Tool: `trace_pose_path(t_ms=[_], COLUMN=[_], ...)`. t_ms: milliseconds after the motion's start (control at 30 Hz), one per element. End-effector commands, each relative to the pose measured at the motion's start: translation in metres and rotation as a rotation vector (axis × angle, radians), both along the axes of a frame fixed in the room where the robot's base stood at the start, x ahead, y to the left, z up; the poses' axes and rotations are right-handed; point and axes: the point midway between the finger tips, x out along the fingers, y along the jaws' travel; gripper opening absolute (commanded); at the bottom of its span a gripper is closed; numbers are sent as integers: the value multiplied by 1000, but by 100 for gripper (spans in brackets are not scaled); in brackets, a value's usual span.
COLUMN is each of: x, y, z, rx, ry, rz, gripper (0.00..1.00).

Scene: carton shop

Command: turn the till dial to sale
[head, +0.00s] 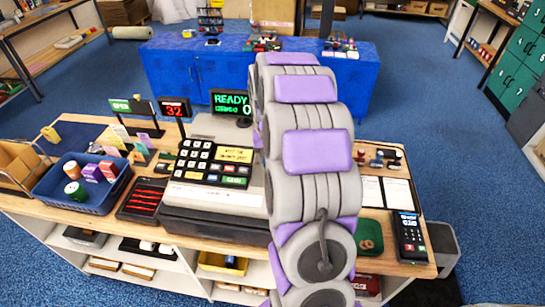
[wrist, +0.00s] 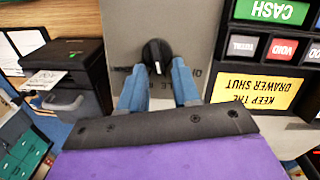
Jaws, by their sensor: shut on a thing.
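The till (head: 215,172) stands on the counter in the head view, with a keypad and a screen (head: 231,104) reading READY. The dial (wrist: 156,54) is a round black knob with a small pale mark on the side toward my gripper. It sits on the till's grey panel in the wrist view. My gripper (wrist: 158,72) has its two blue fingers on either side of the dial and is shut on it. Lettering on the panel is upside down and partly covered by the fingers, so I cannot read the setting. My arm hides the dial in the head view.
In the wrist view, the till's keys (wrist: 283,50) and yellow sign (wrist: 265,91) lie right of the dial. A black boxy device (wrist: 68,68) stands left. In the head view, a blue basket (head: 45,187) and a card terminal (head: 409,236) flank the till.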

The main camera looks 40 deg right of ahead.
Motion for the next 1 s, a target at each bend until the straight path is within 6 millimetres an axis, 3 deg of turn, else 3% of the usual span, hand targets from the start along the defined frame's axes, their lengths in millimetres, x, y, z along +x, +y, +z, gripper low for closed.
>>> trace_pose_path(t_ms=[300,800,833,1000], x=[2,2,2,2], y=[1,2,2,2], z=[0,0,0,0], rx=[-18,-19,-19,-19], ry=[16,21,21,21], rz=[111,126,126,126], gripper=[1,1,34,36])
